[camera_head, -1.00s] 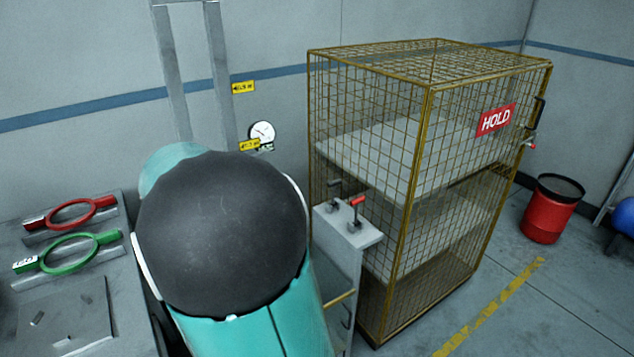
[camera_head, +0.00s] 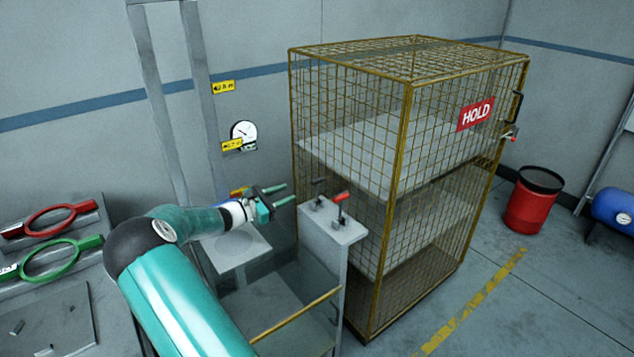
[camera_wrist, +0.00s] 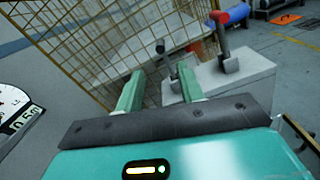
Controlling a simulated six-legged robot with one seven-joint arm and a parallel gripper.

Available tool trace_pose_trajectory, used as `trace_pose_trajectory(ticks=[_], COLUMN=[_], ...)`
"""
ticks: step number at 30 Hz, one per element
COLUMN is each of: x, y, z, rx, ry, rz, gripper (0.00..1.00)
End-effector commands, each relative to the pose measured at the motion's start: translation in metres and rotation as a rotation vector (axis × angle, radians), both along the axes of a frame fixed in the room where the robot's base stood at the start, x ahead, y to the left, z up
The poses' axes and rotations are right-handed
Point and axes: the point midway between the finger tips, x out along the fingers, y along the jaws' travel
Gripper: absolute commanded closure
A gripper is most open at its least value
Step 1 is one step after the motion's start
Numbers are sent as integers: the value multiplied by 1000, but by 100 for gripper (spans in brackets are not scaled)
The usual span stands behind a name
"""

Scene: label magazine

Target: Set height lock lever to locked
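Two levers stand on top of a grey pedestal (camera_head: 335,234): a red-tipped lever (camera_head: 340,198) and a black-tipped lever (camera_head: 319,186). I cannot tell from any marking which is the height lock lever. My gripper (camera_head: 284,193) is open and empty, left of the levers and pointing toward them, touching neither. In the wrist view my gripper's green fingers (camera_wrist: 161,80) are spread. The black-tipped lever (camera_wrist: 160,47) shows beyond the gap between them. The red-tipped lever (camera_wrist: 223,40) stands to the right of the fingers, on the pedestal top.
A yellow mesh cage (camera_head: 408,170) with a HOLD sign stands close behind the pedestal. A gauge (camera_head: 243,135) hangs on the wall. A platform with a yellow rail (camera_head: 295,315) lies below. A bench with red and green rings (camera_head: 50,258) is at left.

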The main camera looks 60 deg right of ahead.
Motion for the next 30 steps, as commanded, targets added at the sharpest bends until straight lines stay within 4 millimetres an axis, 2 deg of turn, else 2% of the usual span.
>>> trace_pose_trajectory(ticks=[18, 24, 30], x=[-52, -59, -59], y=[-99, -114, -115], z=[0, 0, 0], rx=[2, 3, 2], ry=[-3, -4, -5], rz=[-3, -1, 0], gripper=[62, 62, 62])
